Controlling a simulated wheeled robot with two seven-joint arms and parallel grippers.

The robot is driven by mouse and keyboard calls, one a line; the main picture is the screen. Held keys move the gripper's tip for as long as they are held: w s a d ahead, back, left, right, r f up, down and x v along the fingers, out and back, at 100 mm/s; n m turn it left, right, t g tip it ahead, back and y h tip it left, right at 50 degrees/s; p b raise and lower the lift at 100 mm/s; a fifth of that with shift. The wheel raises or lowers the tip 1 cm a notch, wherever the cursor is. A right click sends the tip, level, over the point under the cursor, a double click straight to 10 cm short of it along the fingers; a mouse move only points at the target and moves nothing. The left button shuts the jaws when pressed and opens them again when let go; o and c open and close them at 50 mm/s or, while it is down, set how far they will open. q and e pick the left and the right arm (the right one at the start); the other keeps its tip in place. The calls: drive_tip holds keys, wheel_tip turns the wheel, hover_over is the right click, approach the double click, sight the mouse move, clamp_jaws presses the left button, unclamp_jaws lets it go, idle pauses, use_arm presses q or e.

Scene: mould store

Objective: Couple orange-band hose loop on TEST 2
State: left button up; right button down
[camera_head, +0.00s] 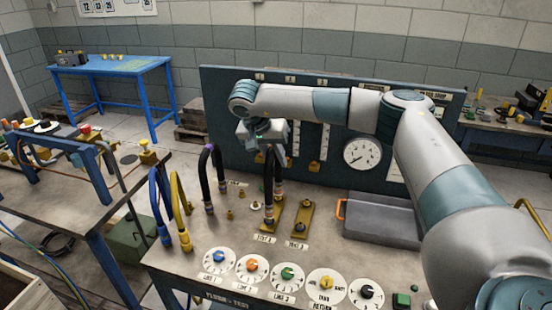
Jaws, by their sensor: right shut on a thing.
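My right gripper (268,148) is at the middle of the bench, pointing down, shut on the top of a black hose loop (269,180). The loop hangs upright with its lower ends at the brass plate (276,212) behind the TEST 1 label (265,239). I cannot tell whether the ends touch the plate or fittings. The band colour is too small to be sure of. The TEST 2 plate (304,216) is just to the right, with a dark round fitting near its front and its label (297,245) below. My left gripper is out of view.
A purple-banded black loop (205,172) stands left of the held loop, with blue (154,195) and yellow (178,200) hoses beyond. Dials (252,267) line the front. A panel with a gauge (362,153) stands behind.

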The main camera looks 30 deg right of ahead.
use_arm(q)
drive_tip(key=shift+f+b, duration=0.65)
use_arm(e)
drive_tip(key=shift+f, duration=1.25)
idle(2.1)
drive_tip(key=c, duration=1.5)
unclamp_jaws()
drive_tip(key=b+v, duration=0.1)
drive_tip(key=v, duration=0.3)
drive_tip(key=shift+a, duration=0.15)
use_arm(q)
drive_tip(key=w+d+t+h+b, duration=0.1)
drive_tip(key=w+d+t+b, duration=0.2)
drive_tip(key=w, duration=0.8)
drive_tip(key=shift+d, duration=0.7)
use_arm(e)
drive_tip(key=shift+v, duration=6.65)
